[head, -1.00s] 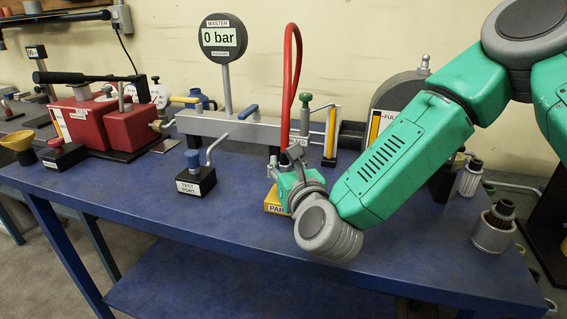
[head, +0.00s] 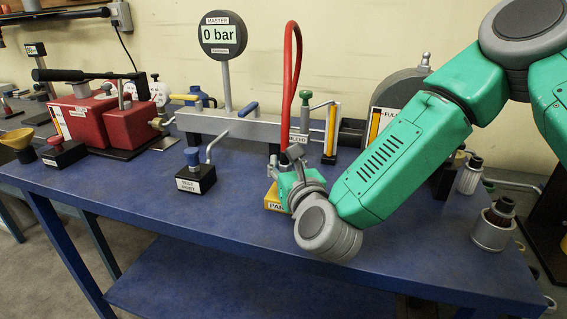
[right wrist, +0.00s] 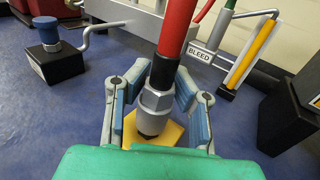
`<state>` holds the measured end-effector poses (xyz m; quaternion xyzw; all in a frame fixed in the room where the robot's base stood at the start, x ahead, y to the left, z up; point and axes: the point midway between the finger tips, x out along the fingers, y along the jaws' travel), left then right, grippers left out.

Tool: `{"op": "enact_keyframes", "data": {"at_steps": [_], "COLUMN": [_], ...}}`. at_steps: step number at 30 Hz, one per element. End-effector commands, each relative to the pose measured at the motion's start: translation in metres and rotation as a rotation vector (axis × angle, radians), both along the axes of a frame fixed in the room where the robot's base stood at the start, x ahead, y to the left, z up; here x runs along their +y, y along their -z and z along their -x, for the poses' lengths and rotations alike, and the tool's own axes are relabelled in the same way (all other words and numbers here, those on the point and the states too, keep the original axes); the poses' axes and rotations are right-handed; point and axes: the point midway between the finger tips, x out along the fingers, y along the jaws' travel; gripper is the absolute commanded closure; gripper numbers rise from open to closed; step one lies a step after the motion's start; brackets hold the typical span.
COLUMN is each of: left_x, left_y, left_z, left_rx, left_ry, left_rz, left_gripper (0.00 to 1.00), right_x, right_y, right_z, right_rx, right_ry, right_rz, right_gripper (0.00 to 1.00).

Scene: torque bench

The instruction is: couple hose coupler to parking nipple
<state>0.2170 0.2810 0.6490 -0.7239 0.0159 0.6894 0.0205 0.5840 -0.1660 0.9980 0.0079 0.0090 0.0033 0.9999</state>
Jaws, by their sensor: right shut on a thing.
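The hose coupler (right wrist: 156,103) is a silver hex fitting with a dark sleeve on the end of the red hose (head: 291,80). My right gripper (right wrist: 158,112) is shut on the coupler, with its blue-padded fingers on either side. The coupler is upright over the yellow parking block (head: 272,197), which also shows beneath it in the right wrist view (right wrist: 172,132). The parking nipple is hidden by the coupler and my gripper, so I cannot tell whether the two are joined. In the head view my right gripper (head: 290,178) is partly hidden by its own wrist. My left gripper is out of view.
The black test port block (head: 196,179) with a blue cap stands left of the parking block. Behind are the grey manifold (head: 240,127), the master gauge (head: 222,36) reading 0 bar, and a red pump (head: 128,125). The front of the blue bench (head: 150,215) is clear.

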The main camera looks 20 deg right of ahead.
Motion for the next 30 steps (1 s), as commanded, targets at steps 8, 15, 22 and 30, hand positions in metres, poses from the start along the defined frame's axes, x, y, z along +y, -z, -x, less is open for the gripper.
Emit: {"op": "enact_keyframes", "data": {"at_steps": [8,15,22,30], "left_x": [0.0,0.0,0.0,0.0], "left_y": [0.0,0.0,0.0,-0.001], "left_z": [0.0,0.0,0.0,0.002], "left_rx": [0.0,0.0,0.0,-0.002], "left_ry": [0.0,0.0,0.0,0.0], "left_rz": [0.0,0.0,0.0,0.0], "left_gripper": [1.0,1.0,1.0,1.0], "right_x": [0.0,0.0,0.0,0.0], "right_y": [-0.001,-0.001,0.0,0.001], "right_z": [0.0,0.0,0.0,0.023], "right_rx": [-0.002,-0.002,0.001,0.004], "right_ry": [0.0,0.0,0.0,-0.002], "right_rz": [-0.001,-0.001,0.0,-0.001], "right_gripper": [1.0,0.57,0.57,0.57]}}
